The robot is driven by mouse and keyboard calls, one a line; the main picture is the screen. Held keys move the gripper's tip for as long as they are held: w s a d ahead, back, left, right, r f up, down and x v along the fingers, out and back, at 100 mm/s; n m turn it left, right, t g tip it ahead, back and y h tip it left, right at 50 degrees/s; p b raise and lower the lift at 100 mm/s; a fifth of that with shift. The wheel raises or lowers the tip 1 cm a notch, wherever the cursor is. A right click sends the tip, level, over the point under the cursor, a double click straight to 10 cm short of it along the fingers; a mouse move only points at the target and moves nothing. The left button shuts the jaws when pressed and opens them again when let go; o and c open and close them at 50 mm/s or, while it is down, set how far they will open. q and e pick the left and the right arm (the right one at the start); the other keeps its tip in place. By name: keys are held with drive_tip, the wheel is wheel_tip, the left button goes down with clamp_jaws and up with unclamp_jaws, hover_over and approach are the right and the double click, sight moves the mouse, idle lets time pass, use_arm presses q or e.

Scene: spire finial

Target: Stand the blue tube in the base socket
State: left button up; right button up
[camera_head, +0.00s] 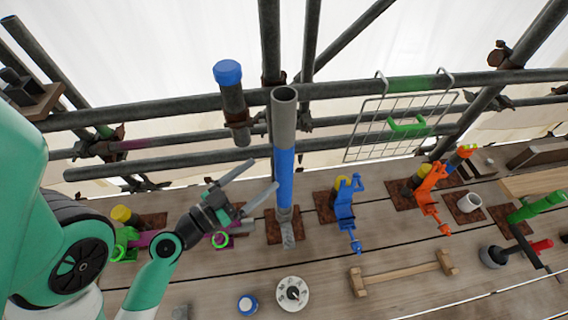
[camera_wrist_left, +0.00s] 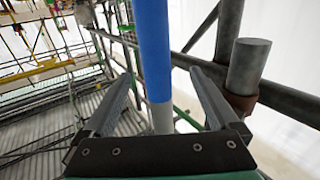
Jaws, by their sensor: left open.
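The blue tube (camera_head: 285,180) is upright, with a blue band and a grey top length. Its foot meets a grey fitting (camera_head: 288,236) on a rusty plate, and I cannot tell how it sits there. My left gripper (camera_head: 264,177) is open, coming from the left with its fingers pointing at the tube. In the left wrist view, the blue tube (camera_wrist_left: 153,45) lines up with the gap between the open fingers (camera_wrist_left: 162,76). I cannot tell whether they reach around it. My right gripper is in neither view.
Behind the tube run scaffold rails (camera_head: 200,107) and a blue-capped post (camera_head: 232,100). A blue clamp (camera_head: 345,208) and an orange clamp (camera_head: 431,192) stand to the right. A wooden bar (camera_head: 402,272) and a white dial (camera_head: 292,294) lie in front. Bare planks lie between them.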

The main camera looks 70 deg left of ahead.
sight(276, 165)
use_arm(q)
drive_tip(key=shift+w+f, duration=0.1)
drive_tip(key=shift+w, duration=0.15)
drive_tip(key=p+x, duration=0.2)
drive_tip(key=x, duration=0.1)
drive_tip(key=p+x, duration=0.1)
drive_tip(key=x, duration=0.1)
drive_tip(key=shift+w+r, duration=0.1)
drive_tip(key=shift+r, duration=0.25)
drive_tip(key=shift+w+a+f, duration=0.1)
drive_tip(key=shift+w+f, duration=0.15)
drive_tip(key=shift+w, duration=0.05)
drive_tip(key=p+x, duration=0.3)
drive_tip(key=x, duration=0.2)
drive_tip(key=shift+w+f, duration=0.2)
clamp_jaws()
